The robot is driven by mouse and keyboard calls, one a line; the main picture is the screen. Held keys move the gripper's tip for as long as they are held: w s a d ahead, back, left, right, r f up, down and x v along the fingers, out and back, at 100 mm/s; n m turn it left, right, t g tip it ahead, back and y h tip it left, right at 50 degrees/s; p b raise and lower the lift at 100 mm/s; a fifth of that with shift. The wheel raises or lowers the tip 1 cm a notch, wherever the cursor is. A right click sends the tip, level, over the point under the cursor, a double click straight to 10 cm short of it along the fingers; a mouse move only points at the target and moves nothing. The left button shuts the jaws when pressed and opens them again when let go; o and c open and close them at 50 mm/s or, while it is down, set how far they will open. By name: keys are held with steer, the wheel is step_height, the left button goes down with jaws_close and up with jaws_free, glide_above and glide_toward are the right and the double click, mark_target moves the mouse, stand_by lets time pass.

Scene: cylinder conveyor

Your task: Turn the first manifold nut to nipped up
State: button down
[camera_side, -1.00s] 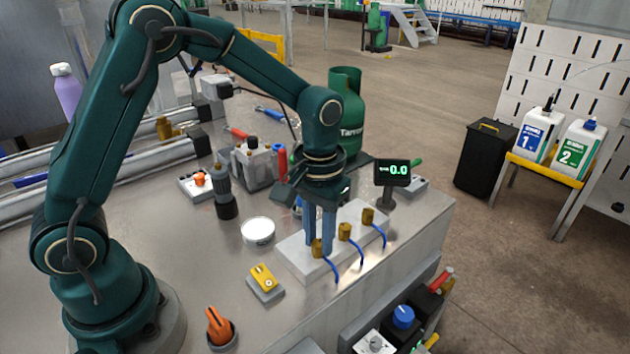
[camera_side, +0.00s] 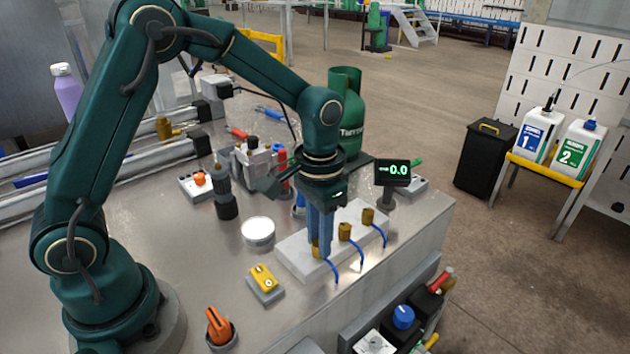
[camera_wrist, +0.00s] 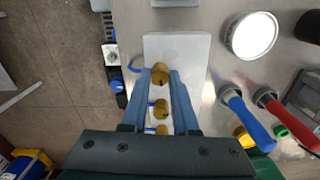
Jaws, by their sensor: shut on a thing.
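The manifold is a pale block (camera_side: 290,252) near the bench's front edge, with a row of three brass nuts, each with a blue tail. The first manifold nut (camera_side: 316,252) is at the near-left end, mostly hidden by my fingers in the side view. My gripper (camera_side: 320,250) points straight down and is shut on this nut. In the wrist view the first nut (camera_wrist: 160,73) sits between my blue fingertips (camera_wrist: 161,77). The second nut (camera_side: 345,231) and third nut (camera_side: 368,216) stand free to the right.
A small display (camera_side: 393,172) reads 0.0 behind the manifold. A round white-topped tin (camera_side: 258,231) and a yellow-topped block (camera_side: 264,279) stand to the left. A green gas bottle (camera_side: 346,105) stands behind my wrist. Bare bench lies left of the tin.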

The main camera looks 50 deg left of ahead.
steer(key=c, duration=0.7)
jaws_free()
steer(key=shift+r, duration=2.6)
